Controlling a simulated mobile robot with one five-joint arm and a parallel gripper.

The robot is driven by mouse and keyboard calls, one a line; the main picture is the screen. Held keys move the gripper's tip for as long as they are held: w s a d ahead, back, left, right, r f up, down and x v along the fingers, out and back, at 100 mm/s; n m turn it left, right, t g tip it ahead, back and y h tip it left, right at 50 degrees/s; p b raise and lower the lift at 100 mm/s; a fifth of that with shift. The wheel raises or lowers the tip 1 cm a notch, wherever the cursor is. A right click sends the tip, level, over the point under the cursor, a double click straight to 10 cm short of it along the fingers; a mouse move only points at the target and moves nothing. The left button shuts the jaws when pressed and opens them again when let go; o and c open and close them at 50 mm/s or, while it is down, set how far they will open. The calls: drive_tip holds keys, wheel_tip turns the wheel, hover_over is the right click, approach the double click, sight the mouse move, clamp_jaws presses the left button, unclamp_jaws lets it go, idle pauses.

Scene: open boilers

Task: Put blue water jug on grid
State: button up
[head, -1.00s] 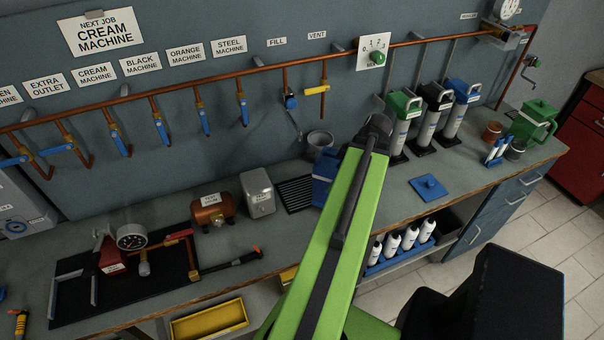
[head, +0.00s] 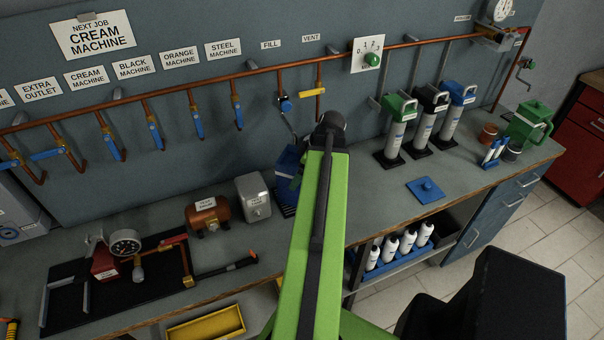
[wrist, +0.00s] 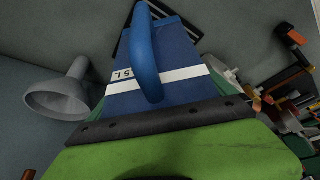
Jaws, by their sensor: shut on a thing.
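The blue water jug (head: 287,162) is at the back of the bench, partly hidden behind my green arm in the head view. In the wrist view, the jug (wrist: 180,52) shows a blue handle and a white band marked 5L. My gripper (wrist: 160,128) is shut on it; the green jaw with a dark edge lies across the near side. Dark slats of the grid (wrist: 121,45) show beside the jug's far end in the wrist view. The jug appears over the grid and hides most of it. I cannot tell whether it touches the slats.
A grey metal canister (head: 254,197) and a copper tank (head: 208,214) stand left of the jug. A grey funnel-shaped vessel (wrist: 58,97) is close beside it in the wrist view. A blue lid (head: 425,190) lies on the clear bench to the right.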

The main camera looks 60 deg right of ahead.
drive_tip(key=shift+f, duration=0.2)
drive_tip(key=o, duration=1.2)
drive_tip(key=shift+r, duration=0.1)
drive_tip(key=shift+c, duration=0.2)
drive_tip(key=p+v, duration=0.3)
drive_tip(key=v, duration=0.1)
drive_tip(key=p+v, duration=0.7)
drive_tip(key=p, duration=0.1)
drive_tip(key=shift+w+r, duration=0.1)
drive_tip(key=shift+r, duration=0.65)
drive_tip(key=shift+s+f, duration=0.1)
drive_tip(key=shift+s, duration=0.1)
